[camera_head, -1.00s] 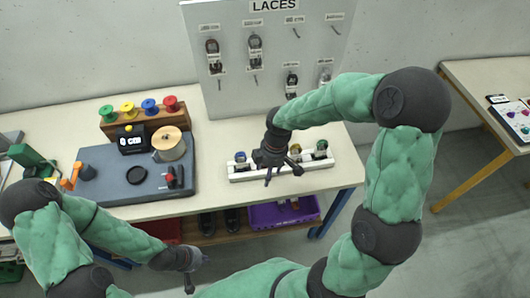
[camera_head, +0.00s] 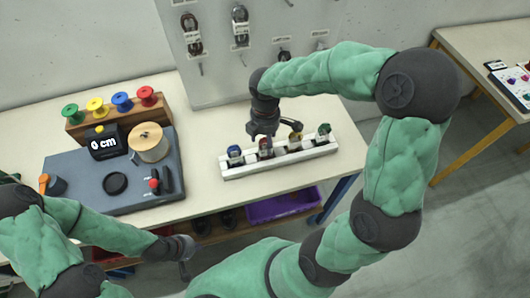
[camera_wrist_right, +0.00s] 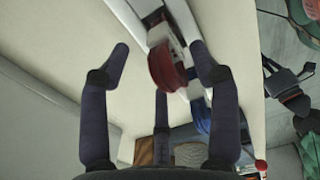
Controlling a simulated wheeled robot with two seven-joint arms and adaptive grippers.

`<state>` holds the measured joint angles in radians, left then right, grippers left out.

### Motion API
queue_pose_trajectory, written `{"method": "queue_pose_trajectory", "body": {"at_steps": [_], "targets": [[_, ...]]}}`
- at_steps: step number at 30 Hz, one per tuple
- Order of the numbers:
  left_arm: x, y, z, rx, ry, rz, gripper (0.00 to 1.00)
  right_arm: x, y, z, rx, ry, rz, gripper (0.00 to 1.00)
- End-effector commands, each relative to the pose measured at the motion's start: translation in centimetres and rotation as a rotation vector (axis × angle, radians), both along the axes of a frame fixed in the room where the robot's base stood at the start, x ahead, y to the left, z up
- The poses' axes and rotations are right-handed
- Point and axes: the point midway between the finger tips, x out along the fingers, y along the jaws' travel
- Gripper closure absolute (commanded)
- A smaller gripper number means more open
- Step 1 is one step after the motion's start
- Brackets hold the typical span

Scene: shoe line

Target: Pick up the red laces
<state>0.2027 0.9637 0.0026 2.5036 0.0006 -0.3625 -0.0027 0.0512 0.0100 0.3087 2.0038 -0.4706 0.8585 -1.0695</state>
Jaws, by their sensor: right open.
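The red laces (camera_head: 265,148) stand in a white slotted rack (camera_head: 240,172) on the table, between a blue-topped bundle (camera_head: 235,154) and other laces. My right gripper (camera_head: 262,134) is open just above and behind them, partly covering the rack's middle. In the right wrist view the red laces (camera_wrist_right: 166,66) lie between the spread fingers of my right gripper (camera_wrist_right: 160,75), near the fingertips; I cannot tell whether any finger touches them. My left gripper (camera_head: 186,262) is low in front of the table, far from the rack, and its jaw state is unclear.
A grey mat (camera_head: 130,195) with a 0 cm counter (camera_head: 106,143) and a beige spool (camera_head: 149,143) lies left of the rack. A wooden holder (camera_head: 118,118) carries coloured spools. A display board (camera_head: 215,85) stands behind. A purple bin (camera_head: 280,205) is under the table.

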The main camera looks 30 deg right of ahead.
Motion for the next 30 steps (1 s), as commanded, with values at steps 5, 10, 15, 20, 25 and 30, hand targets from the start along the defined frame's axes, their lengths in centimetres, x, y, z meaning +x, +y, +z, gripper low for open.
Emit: {"method": "queue_pose_trajectory", "body": {"at_steps": [5,10,15,20,25,30], "targets": [[0.0,0.0,-0.6,0.0,0.0,0.0,1.0,0.0,0.1,-1.2,0.001,0.0,-0.001,0.38],[0.0,0.0,-2.0,0.0,0.0,0.0,1.0,-0.1,0.2,-3.8,0.001,0.002,-0.001,0.38],[0.0,0.0,-2.5,0.0,0.0,0.0,1.0,0.0,0.2,-5.3,0.001,-0.001,-0.002,0.38],[0.0,0.0,-2.4,0.0,0.0,0.0,1.0,0.0,0.2,-5.2,0.001,-0.002,-0.002,0.38],[0.0,0.0,-2.3,0.0,-0.001,0.0,1.0,0.0,0.2,-5.2,0.001,-0.002,-0.002,0.72],[0.0,0.0,-2.3,0.0,-0.001,0.0,1.0,0.0,0.2,-5.2,0.001,-0.001,-0.002,0.92]]}}
